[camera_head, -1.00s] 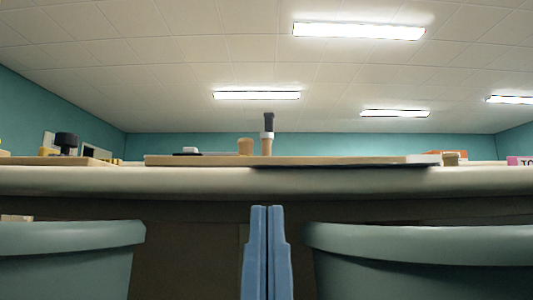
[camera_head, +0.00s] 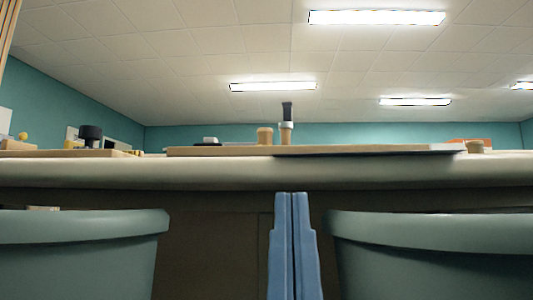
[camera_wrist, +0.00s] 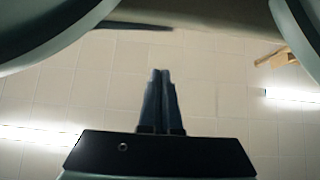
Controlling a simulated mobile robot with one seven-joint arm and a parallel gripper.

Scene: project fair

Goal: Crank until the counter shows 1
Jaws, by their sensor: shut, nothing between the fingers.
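A flat wooden board (camera_head: 350,150) lies on the table, seen edge-on in the head view. On it stands an upright post with a dark handle (camera_head: 287,111) and a pale collar, which may be the crank. A short wooden knob (camera_head: 265,136) and a small black-and-white piece (camera_head: 206,141) stand to its left. No counter digits are readable from this low angle. My gripper (camera_head: 291,195) is shut and empty, pointing up below the table edge. It also shows shut in the wrist view (camera_wrist: 160,72), with nothing at its tips.
The table's thick front edge (camera_head: 230,172) runs across, above my gripper in the picture. Two green rounded chair backs or bins (camera_head: 75,228) and (camera_head: 440,232) flank my gripper. Another board with a black knob (camera_head: 91,134) is at the left.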

